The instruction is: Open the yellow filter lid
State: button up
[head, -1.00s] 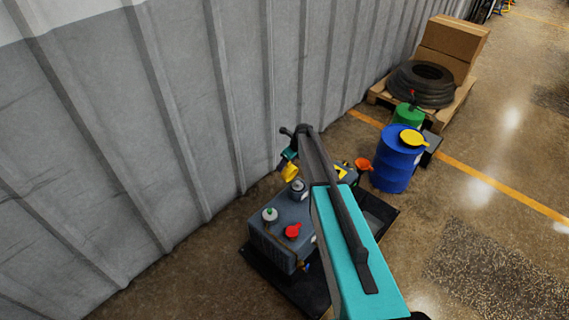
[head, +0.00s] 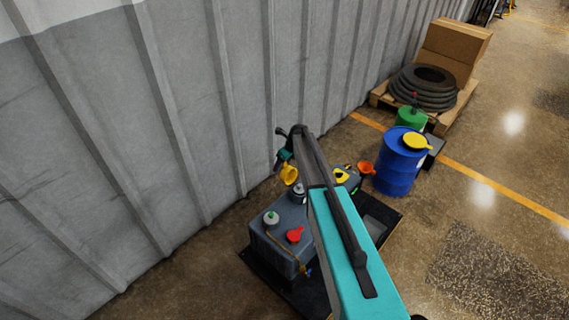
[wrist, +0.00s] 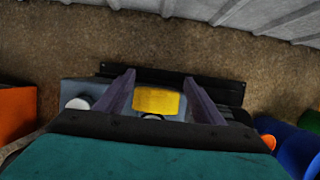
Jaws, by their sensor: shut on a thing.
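The yellow filter lid (head: 289,175) shows at the back of the grey machine (head: 285,232), tilted up with its round face toward the head camera. My gripper (head: 283,160) is at the lid's upper edge, and my arm hides part of the machine. In the wrist view, the lid (wrist: 157,101) lies between the two purple-grey fingers of my gripper (wrist: 160,102). The gripper is shut on the lid; the exact contact is hard to see.
A red cap (head: 295,235) and a pale cap (head: 271,217) are on the machine top. An orange funnel (head: 366,168) and a blue drum (head: 398,165) stand to the right. The grey corrugated wall (head: 180,120) is close behind my gripper.

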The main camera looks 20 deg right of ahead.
jog(key=o, duration=1.5)
jog(key=shift+w, duration=0.2)
jog(key=shift+s, duration=0.1)
jog(key=b+v, duration=0.3)
jog(key=v, duration=1.1)
jog(key=shift+f, duration=0.1)
